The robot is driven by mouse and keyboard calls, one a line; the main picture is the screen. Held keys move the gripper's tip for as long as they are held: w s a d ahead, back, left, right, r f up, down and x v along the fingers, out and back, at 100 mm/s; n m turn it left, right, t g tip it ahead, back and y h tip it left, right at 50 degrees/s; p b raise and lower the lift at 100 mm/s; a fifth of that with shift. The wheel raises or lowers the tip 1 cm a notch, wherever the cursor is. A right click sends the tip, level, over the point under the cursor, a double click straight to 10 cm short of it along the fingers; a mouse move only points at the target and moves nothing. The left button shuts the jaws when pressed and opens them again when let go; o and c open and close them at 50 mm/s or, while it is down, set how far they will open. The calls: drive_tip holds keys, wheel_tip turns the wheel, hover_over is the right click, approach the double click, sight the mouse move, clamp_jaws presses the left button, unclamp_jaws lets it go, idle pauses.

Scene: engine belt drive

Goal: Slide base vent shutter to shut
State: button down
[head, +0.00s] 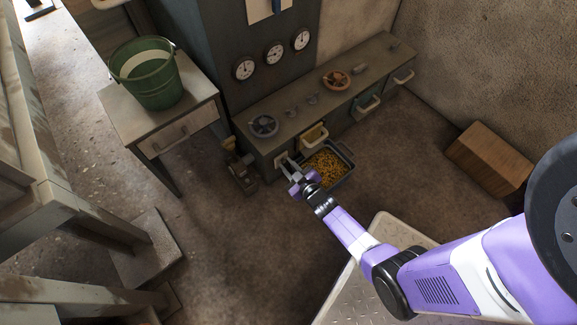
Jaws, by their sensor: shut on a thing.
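My gripper (290,166) is at the left end of the low grey cabinet's front face, in front of a small pale panel (280,160) that I take to be the base vent shutter. Its fingers are closed on a small part there, which they mostly hide. How far the shutter is slid cannot be told at this size.
A dark tray (349,158) of yellow bits lies on the floor right of my gripper. The low cabinet (340,125) carries handwheels and drawer handles. A small dark device (241,172) stands left. A wooden box (489,158) sits at the right wall. Floor between is clear.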

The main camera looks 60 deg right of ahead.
wheel_tip(320, 180, up, 3)
drive_tip(key=shift+f+p, duration=0.1)
drive_tip(key=shift+p, duration=0.7)
drive_tip(key=c, duration=1.2)
unclamp_jaws()
drive_tip(key=shift+c, duration=0.2)
drive_tip(key=p+v, duration=0.3)
drive_tip(key=v, duration=0.4)
drive_tip(key=shift+s+a, duration=0.2)
drive_tip(key=shift+s, duration=0.15)
